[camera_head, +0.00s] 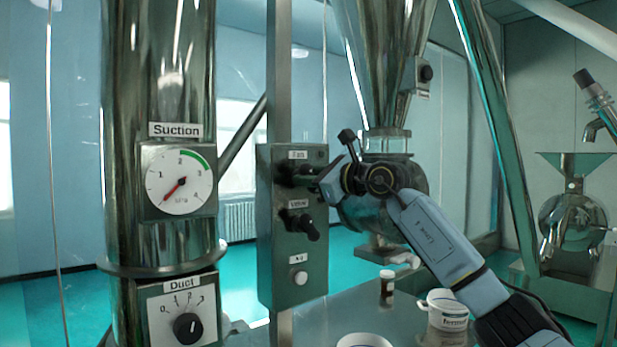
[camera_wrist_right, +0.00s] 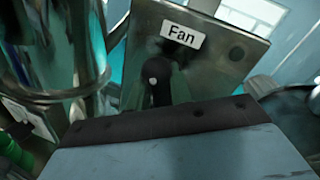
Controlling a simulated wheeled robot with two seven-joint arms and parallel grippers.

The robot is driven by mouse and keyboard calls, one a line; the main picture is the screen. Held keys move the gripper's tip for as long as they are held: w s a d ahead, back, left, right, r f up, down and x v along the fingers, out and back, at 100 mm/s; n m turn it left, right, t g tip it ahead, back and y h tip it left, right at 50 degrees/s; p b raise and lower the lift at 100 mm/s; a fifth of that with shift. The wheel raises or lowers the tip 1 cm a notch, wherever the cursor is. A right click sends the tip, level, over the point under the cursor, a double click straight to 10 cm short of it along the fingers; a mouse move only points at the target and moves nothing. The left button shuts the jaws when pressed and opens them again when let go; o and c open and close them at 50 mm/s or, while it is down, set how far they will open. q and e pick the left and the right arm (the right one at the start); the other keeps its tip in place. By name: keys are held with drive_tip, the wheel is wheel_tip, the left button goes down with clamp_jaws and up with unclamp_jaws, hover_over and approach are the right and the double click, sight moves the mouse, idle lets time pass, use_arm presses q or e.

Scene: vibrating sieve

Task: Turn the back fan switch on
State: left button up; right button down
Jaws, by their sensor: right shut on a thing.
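The control box (camera_head: 262,225) is a grey panel on a post, with labels and switches. Its top switch, under the label "Fan" (camera_head: 298,154), is a dark knob (camera_head: 290,178). My right gripper (camera_head: 312,178) reaches it from the right and is shut on it. The right wrist view shows the "Fan" label (camera_wrist_right: 182,34) and the black fan knob (camera_wrist_right: 157,88) just beyond the gripper body (camera_wrist_right: 165,122). The fingers are mostly hidden there, and I cannot tell the knob's exact setting. My left gripper is not in view.
Below on the box are a second dark switch (camera_head: 305,228) and a white button (camera_head: 299,277). A suction gauge (camera_head: 178,180) with its needle low and a duct dial (camera_head: 187,326) sit on the left pipe. A hopper (camera_head: 385,60), a brown bottle (camera_head: 387,287) and a white tub (camera_head: 447,310) stand nearby.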

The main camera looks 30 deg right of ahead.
drive_tip(key=m+b, duration=0.1)
drive_tip(key=m, duration=0.2)
drive_tip(key=m+t+b, duration=0.1)
drive_tip(key=m, duration=0.2)
drive_tip(key=shift+d+f+m, duration=0.1)
drive_tip(key=shift+d+m, duration=0.05)
drive_tip(key=shift+m, duration=0.15)
drive_tip(key=m+b, duration=0.1)
drive_tip(key=m, duration=0.2)
drive_tip(key=m+t+h+b, duration=0.1)
drive_tip(key=m, duration=0.2)
drive_tip(key=shift+d+t+b, duration=0.15)
drive_tip(key=shift+t+b, duration=0.15)
drive_tip(key=shift+m, duration=0.4)
drive_tip(key=c, duration=1.3)
unclamp_jaws()
